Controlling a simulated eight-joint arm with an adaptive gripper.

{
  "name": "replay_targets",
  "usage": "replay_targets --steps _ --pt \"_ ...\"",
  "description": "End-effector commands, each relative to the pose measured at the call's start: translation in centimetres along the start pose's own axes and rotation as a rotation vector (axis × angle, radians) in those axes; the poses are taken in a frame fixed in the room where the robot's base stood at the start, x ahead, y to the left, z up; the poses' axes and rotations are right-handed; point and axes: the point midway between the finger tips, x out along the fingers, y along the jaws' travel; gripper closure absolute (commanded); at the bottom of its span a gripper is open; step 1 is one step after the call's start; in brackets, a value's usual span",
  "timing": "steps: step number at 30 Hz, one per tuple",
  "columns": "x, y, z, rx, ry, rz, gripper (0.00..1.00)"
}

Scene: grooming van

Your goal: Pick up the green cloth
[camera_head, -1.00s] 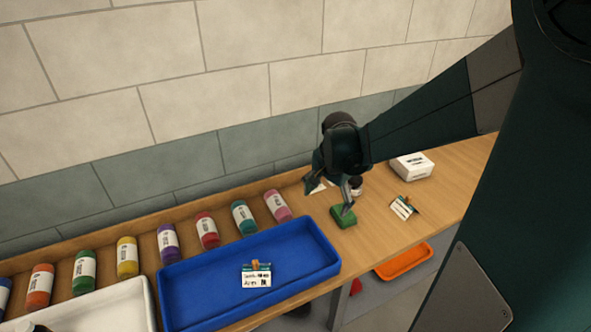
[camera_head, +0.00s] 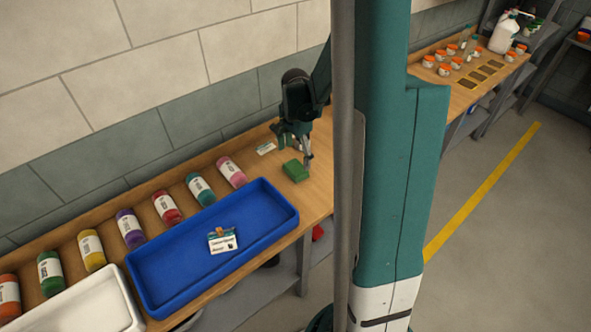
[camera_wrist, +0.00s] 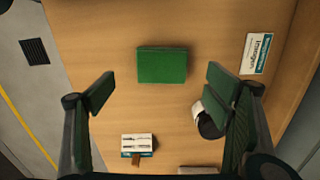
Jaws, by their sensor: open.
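The green cloth (camera_head: 295,170) is a small folded block lying flat on the wooden bench, just right of the blue tray's far right corner. In the wrist view the cloth (camera_wrist: 162,65) lies ahead of and between my fingers, apart from both. My gripper (camera_head: 297,155) is above the bench beside the cloth. In the wrist view my gripper (camera_wrist: 160,95) is open and empty, with its green-padded fingers wide apart.
The blue tray (camera_head: 160,298) holds a label card (camera_head: 222,240). A white tray (camera_head: 95,312) stands to its left, with several coloured bottles (camera_head: 166,207) behind. A white card (camera_wrist: 257,54), a small dark-and-white bottle (camera_wrist: 208,120) and a clipped card (camera_wrist: 138,146) lie near the cloth.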

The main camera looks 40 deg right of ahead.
Motion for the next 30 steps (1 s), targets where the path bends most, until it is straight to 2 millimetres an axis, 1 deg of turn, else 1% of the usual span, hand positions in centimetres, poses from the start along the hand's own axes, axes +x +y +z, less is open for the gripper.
replay_targets --steps 8,11,21,30 --pt "0.1 0.0 0.0 -0.001 0.0 0.0 0.22" --pt "0.4 0.0 0.0 -0.001 0.0 0.0 0.22" --pt "2.4 -0.1 0.0 -0.002 0.0 -0.001 0.22" --pt "2.6 -0.1 0.0 -0.002 0.0 0.0 0.22"
